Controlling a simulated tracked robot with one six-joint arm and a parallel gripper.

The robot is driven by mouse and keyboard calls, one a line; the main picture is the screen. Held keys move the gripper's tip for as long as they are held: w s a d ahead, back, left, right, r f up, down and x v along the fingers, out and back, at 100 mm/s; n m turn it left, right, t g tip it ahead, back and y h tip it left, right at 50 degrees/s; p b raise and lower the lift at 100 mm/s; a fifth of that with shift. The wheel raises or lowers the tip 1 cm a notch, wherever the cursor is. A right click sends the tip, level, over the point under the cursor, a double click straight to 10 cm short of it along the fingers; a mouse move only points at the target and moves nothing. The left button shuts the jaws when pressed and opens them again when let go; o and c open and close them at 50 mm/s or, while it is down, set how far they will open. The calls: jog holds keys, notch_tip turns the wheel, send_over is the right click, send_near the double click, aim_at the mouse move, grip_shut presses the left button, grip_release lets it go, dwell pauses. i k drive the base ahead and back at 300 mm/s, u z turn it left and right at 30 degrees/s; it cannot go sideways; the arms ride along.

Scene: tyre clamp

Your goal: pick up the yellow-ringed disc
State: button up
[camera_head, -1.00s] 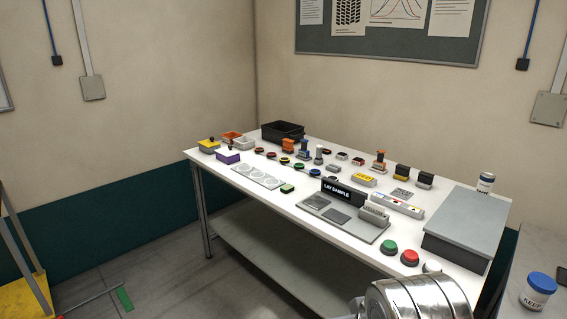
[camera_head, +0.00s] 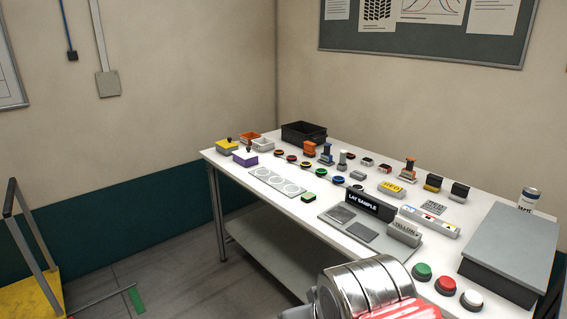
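Several small dark discs with coloured rings lie in a slanting row on the far part of the white table (camera_head: 330,240). The disc that looks yellow-ringed (camera_head: 305,164) is around the middle of the row, but at this size its ring colour is hard to confirm. A shiny metal part of my arm shows at the bottom edge, well in front of the discs. My gripper's fingers are not in view.
A pale plate with round recesses (camera_head: 262,176) lies in front of the discs. Stamps and blocks stand behind them. A black bin (camera_head: 305,131) is at the back. The LAY SAMPLE sign (camera_head: 370,206), coloured buttons (camera_head: 422,271) and a large grey box (camera_head: 510,250) occupy the right side.

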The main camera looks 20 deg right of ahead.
aim_at(306, 164)
jog(key=u, duration=0.5)
jog(key=i, duration=2.15)
jog(key=z, duration=0.85)
jog(key=i, duration=0.55)
jog(key=z, duration=0.65)
jog(key=i, duration=0.65)
